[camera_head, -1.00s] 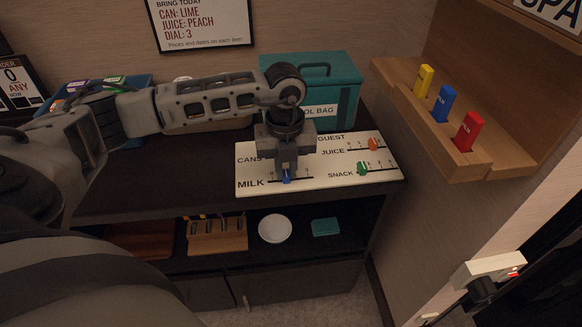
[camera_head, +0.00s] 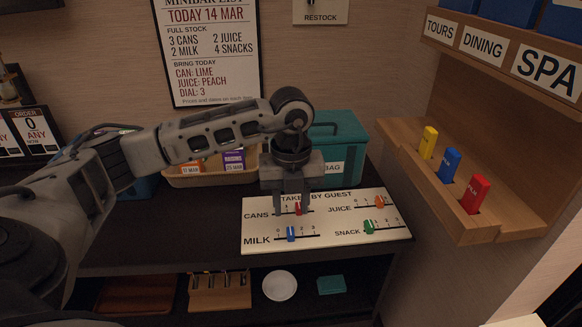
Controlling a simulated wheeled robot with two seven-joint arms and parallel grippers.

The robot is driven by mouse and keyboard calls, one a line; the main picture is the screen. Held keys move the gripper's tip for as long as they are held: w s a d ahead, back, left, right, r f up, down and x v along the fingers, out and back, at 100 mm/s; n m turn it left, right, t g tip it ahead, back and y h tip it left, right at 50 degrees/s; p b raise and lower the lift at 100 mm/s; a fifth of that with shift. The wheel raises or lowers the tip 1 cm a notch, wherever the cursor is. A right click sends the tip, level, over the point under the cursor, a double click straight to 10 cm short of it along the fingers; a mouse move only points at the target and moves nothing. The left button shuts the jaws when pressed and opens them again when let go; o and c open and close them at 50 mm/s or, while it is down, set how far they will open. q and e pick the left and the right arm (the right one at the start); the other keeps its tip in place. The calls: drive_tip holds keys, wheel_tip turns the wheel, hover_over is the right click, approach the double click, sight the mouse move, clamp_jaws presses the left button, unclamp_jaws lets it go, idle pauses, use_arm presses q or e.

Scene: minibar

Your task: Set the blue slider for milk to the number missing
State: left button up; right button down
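The white slider board (camera_head: 330,246) lies on the dark counter. Its blue milk slider (camera_head: 291,234) stands upright at the front left, by the second mark, between the visible 0 and 2. My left gripper (camera_head: 291,208) is above the board, behind the blue slider and apart from it. Its fingers point down and are spread, with the red cans slider (camera_head: 298,208) showing between them; I cannot tell whether they touch it. The minibar list (camera_head: 208,50) on the wall reads 3 cans, 2 milk, 2 juice, 4 snacks. My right gripper is out of view.
The orange juice slider (camera_head: 379,202) and green snack slider (camera_head: 369,227) are on the board's right. A teal bag (camera_head: 345,150) and a tray of boxes (camera_head: 205,177) stand behind. A wooden rack (camera_head: 470,215) with coloured tags is at right.

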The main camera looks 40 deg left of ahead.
use_arm(q)
wheel_tip(320, 180, up, 10)
drive_tip(key=shift+f, duration=0.25)
idle(0.4)
